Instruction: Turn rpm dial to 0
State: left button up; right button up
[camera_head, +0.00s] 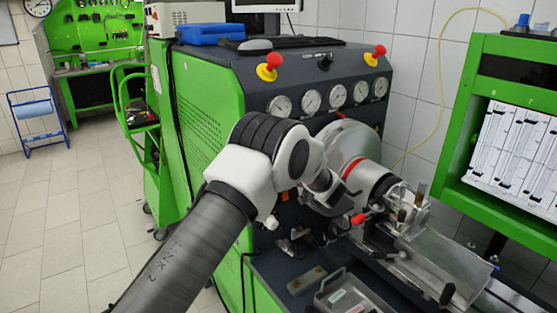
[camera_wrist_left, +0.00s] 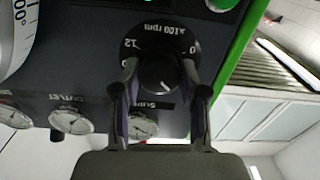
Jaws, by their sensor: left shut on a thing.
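The rpm dial (camera_wrist_left: 157,76) is a dark round knob on a dark plate marked "x100 rpm", which appears upside down in the left wrist view. The 0 mark is at the right of the plate and the 12 mark at the left. A small pale line shows on the knob's lower right. My left gripper (camera_wrist_left: 160,70) has one finger on each side of the knob and is shut on it. In the head view my left arm reaches to the green and dark testbench (camera_head: 215,110) and covers the dial. My right gripper is out of view.
Two red and yellow emergency buttons (camera_head: 270,66) and several round gauges (camera_head: 311,101) are on the bench's sloped panel. A pump fixture (camera_head: 370,178) stands right of my arm. A green cabinet (camera_head: 455,125) is at the right. Tiled floor (camera_head: 70,225) is clear at left.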

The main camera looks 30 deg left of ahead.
pick_arm(q)
jog(key=shift+r+n+b, duration=0.1)
jog(key=shift+n+b, duration=7.5)
jog(key=shift+b, duration=2.35)
jog(key=shift+r, duration=0.1)
jog(key=o, duration=1)
jog(key=shift+o, duration=0.7)
jog(key=shift+w, duration=0.15)
